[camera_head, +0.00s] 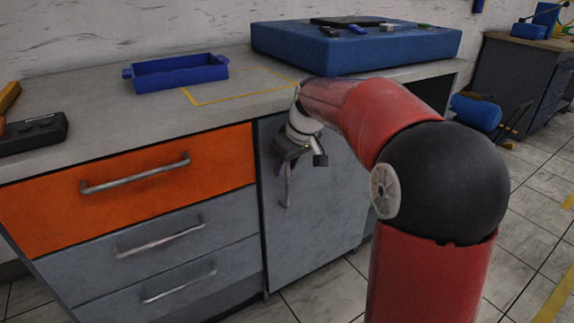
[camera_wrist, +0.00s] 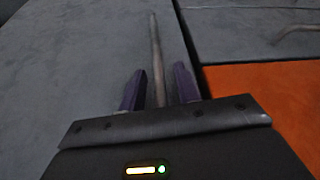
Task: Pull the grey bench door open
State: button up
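The grey bench door (camera_head: 325,220) is under the worktop, right of the drawers, and looks shut. Its vertical metal handle (camera_head: 287,196) is near the door's left edge, with its upper part hidden by my gripper (camera_head: 285,160). In the wrist view the grey door (camera_wrist: 60,90) fills the left side. The handle (camera_wrist: 157,45) runs between the two purple fingers of my gripper (camera_wrist: 160,76). The fingers are apart, with a gap showing on each side of the handle, so my gripper is open around it.
An orange drawer (camera_head: 130,185) and grey drawers (camera_head: 165,240) with bar handles are left of the door. On the worktop are a blue tray (camera_head: 178,72), a large blue case (camera_head: 350,48) and a black device (camera_head: 35,133). The tiled floor (camera_head: 325,285) before the door is clear.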

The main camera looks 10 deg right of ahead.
grip_shut()
dwell(0.3)
